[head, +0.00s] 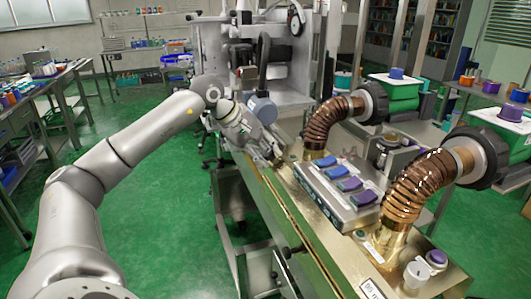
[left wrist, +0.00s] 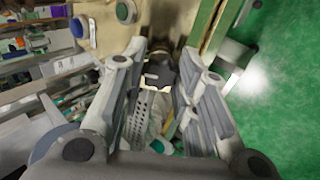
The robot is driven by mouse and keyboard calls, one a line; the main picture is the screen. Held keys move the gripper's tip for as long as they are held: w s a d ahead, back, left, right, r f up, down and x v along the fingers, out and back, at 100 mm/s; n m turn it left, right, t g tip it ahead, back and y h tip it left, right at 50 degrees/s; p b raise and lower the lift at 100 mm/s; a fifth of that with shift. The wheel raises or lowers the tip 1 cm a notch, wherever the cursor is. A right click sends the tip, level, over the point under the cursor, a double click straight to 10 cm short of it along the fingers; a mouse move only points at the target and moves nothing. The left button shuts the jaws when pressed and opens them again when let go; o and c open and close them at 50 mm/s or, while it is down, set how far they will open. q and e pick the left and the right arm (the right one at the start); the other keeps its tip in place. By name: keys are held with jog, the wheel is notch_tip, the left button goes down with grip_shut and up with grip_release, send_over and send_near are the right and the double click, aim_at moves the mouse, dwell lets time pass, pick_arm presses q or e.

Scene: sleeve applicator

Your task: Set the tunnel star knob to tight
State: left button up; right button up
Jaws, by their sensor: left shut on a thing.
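My left gripper (head: 266,148) is at the left edge of the brass-coloured machine bed, near its far end. In the left wrist view its two fingers (left wrist: 161,66) stand on either side of a small dark knob (left wrist: 160,76), which looks like the tunnel star knob, and are shut on it. The knob's lobes and any tight or loose mark are too small to read. In the head view the knob is hidden behind the gripper. My right gripper does not show.
The machine's brass top (head: 345,258) carries a button panel (head: 338,192) with blue and purple buttons. Two ribbed copper hoses (head: 327,122) (head: 418,187) rise on the right. A white dial (head: 416,274) sits at the near end. Green floor (head: 165,200) is free on the left.

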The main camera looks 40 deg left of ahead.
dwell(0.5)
pick_arm(q)
jog(key=o, duration=1.1)
jog(key=shift+c, duration=0.2)
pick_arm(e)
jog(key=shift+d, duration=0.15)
pick_arm(q)
jog(key=shift+r, duration=0.1)
jog(key=v, duration=1.2)
jog(key=shift+a, duration=0.1)
